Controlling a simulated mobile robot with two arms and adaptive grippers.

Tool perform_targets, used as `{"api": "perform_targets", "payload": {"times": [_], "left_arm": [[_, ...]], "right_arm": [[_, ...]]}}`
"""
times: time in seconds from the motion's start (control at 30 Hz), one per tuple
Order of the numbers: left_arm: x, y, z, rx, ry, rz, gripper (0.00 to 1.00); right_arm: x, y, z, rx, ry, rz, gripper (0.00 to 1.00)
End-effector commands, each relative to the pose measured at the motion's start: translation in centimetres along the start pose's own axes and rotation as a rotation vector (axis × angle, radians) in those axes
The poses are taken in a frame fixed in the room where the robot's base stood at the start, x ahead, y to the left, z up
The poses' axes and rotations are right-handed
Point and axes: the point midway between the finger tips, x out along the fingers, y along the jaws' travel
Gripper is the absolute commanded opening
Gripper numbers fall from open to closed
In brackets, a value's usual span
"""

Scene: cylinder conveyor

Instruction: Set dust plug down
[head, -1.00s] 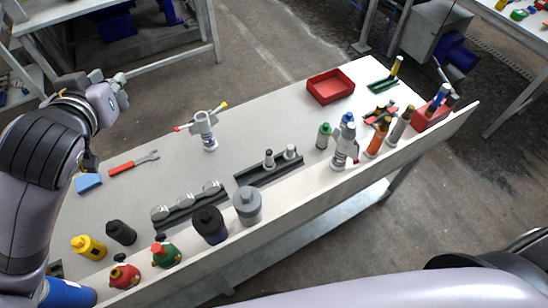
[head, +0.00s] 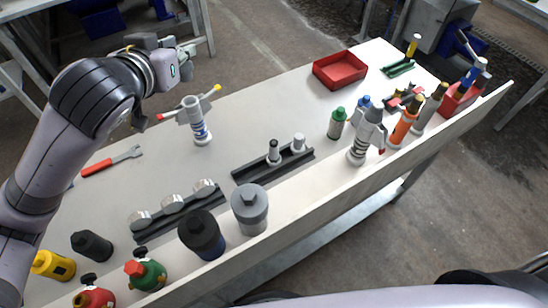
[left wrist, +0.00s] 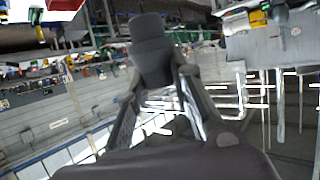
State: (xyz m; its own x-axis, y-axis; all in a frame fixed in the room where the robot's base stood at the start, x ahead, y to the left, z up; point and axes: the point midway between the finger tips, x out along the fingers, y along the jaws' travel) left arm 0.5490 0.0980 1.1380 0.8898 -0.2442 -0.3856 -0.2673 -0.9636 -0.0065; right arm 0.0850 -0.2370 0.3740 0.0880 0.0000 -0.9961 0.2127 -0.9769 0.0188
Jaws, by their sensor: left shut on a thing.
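My left gripper (head: 150,42) is in the air beyond the far left edge of the table (head: 262,112) in the head view. In the left wrist view its dark fingers (left wrist: 158,78) are closed around a dark grey block-like piece (left wrist: 152,42), which seems to be the dust plug. The plug cannot be made out clearly in the head view. The gripper is up and to the left of a grey valve-like fitting (head: 195,120) that stands upright on the table. My right gripper is not in view.
A black rack (head: 262,172) holds two small pieces, and another (head: 160,232) holds several silver parts. Bottles and tools crowd the near edge and right end. The table between the fitting and tray is clear.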

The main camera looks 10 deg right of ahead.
Motion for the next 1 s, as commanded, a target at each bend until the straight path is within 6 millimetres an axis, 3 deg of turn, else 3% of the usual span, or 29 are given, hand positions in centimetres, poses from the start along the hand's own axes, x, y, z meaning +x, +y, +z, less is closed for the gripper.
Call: {"api": "perform_targets", "payload": {"times": [0.1, 0.2, 0.3, 0.5, 0.63, 0.77, 1.0], "left_arm": [[1.7, 5.5, -1.6, 0.086, 0.007, 0.169, 0.0], [2.4, 9.4, -2.0, 0.143, 0.006, 0.306, 0.0], [2.9, 12.4, -1.7, 0.193, 0.005, 0.423, 0.0], [3.3, 15.9, 0.1, 0.277, 0.009, 0.615, 0.0], [3.5, 17.1, 1.8, 0.327, 0.011, 0.726, 0.0], [3.6, 16.9, 4.3, 0.378, 0.009, 0.85, 0.0], [3.3, 13.5, 8.1, 0.441, 0.014, 1.012, 0.0]], "right_arm": [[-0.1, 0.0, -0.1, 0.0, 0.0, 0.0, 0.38], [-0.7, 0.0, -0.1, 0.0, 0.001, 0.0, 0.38], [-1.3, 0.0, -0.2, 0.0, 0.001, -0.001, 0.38], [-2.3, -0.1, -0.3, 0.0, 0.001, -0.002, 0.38], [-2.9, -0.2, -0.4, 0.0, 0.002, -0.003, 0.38], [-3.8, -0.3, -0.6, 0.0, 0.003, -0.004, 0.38], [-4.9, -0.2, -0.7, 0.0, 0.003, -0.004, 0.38]]}}
